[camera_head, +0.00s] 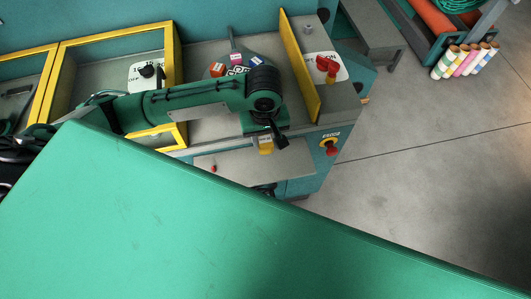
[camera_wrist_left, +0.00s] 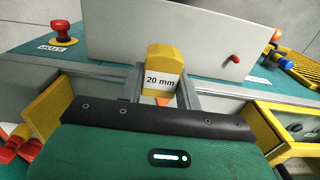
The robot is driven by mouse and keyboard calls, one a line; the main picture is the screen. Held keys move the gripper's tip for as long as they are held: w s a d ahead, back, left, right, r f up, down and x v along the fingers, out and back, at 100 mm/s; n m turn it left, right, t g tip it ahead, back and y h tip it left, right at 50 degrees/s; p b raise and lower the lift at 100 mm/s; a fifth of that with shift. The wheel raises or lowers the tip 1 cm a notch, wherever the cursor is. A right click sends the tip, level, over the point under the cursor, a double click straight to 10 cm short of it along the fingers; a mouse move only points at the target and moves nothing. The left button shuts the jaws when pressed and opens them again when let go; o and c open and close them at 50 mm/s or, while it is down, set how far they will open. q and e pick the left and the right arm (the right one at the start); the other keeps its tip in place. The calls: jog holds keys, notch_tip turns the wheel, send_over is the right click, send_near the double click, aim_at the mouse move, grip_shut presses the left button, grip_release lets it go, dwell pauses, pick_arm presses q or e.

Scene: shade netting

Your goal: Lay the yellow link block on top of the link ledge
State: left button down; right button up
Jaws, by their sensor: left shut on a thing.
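The yellow link block (camera_wrist_left: 163,60), with a white "20 mm" label, is between the fingers of my left gripper (camera_wrist_left: 163,88) in the wrist view. My left gripper is shut on it. In the head view the yellow block (camera_head: 265,150) hangs below the wrist of my green left arm, over the machine's front. A flat grey plate with a small red knob (camera_head: 212,168) lies by the block in the head view, and the plate (camera_wrist_left: 205,45) fills the background behind it in the wrist view. I cannot tell whether this plate is the link ledge. My right gripper is not in view.
Red and blue labelled blocks (camera_head: 217,69) sit behind my arm on the machine. A yellow upright panel (camera_head: 300,65) and a red stop button (camera_head: 329,148) stand to the right. A yellow-framed bay (camera_head: 115,65) is at left. A large green surface covers the foreground.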

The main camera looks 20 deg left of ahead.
pick_arm(q)
send_over(264, 160)
notch_tip(264, 160, down, 6)
jog(key=shift+d+f+p, duration=0.1)
jog(key=shift+f+p, duration=0.1)
jog(key=shift+p, duration=0.15)
notch_tip(264, 160, down, 3)
jog(key=shift+f+p, duration=0.2)
jog(key=shift+p, duration=0.1)
jog(key=shift+f, duration=0.2)
jog(key=c, duration=1.4)
grip_release()
jog(key=shift+f, duration=0.15)
jog(key=o, duration=0.4)
jog(key=shift+o, duration=0.2)
